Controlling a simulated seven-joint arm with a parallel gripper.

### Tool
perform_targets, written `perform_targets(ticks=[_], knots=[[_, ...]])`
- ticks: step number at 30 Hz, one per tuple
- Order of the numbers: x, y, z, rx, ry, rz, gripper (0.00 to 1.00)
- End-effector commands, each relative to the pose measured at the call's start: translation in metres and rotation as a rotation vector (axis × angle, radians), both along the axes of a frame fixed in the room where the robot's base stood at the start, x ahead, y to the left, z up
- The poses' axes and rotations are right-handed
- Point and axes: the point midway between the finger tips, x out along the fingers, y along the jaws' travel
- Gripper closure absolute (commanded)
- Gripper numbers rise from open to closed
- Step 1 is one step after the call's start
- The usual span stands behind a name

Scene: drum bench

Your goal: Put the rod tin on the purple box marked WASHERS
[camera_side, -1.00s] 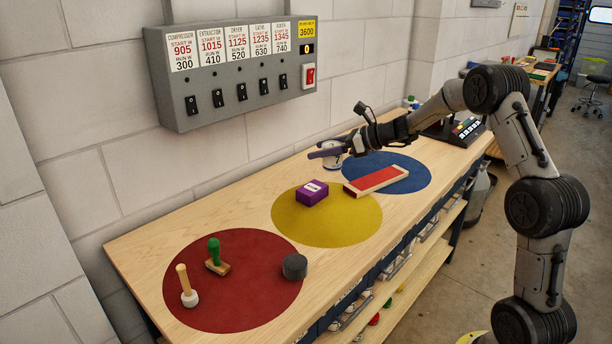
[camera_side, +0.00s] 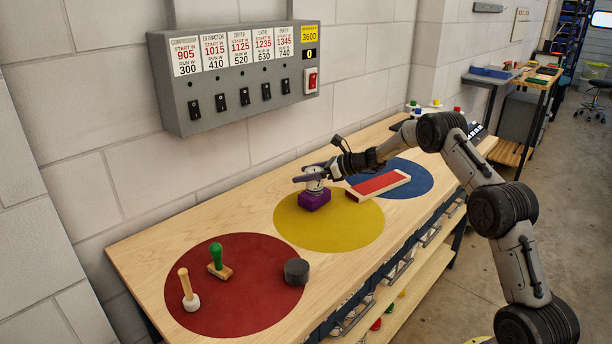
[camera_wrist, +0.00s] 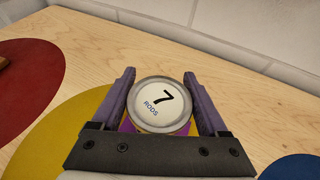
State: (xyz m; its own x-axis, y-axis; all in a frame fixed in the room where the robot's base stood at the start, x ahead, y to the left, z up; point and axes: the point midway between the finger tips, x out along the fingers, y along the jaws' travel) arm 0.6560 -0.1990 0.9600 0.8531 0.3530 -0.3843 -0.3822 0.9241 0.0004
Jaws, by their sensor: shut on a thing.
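The rod tin (camera_side: 314,179) is a small round tin; in the wrist view its pale lid (camera_wrist: 160,104) reads "7 RODS". My gripper (camera_side: 311,178) is shut on the tin, with one purple finger on each side of it. The purple box (camera_side: 314,202) sits on the yellow disc, directly under the tin in the side view. A strip of the box (camera_wrist: 127,124) shows below the tin in the wrist view. The tin looks upright and at the box's top; I cannot tell whether it touches. The WASHERS mark is hidden.
A red-topped wooden block (camera_side: 378,185) lies just right of the box, across the yellow (camera_side: 340,232) and blue discs. Two stamps (camera_side: 218,262) (camera_side: 188,290) and a dark cylinder (camera_side: 297,271) stand on the red disc. A grey switch panel (camera_side: 240,80) hangs on the wall behind.

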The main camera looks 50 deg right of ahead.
Motion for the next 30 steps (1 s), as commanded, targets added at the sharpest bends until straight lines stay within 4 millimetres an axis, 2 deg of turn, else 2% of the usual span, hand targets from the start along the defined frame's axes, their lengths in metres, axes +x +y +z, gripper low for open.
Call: perform_targets(ticks=[13,14,16,17,26,30], knots=[[0.0,0.0,-0.008,-0.001,-0.004,0.0,0.9],[0.0,0.0,-0.008,0.0,-0.002,-0.001,0.18],[0.0,0.0,-0.008,0.0,-0.002,-0.001,0.05],[0.0,0.0,-0.008,0.0,-0.002,-0.001,0.0],[0.0,0.0,-0.005,-0.001,-0.003,0.0,0.0],[-0.012,-0.006,0.001,0.0,-0.001,-0.002,0.0]])
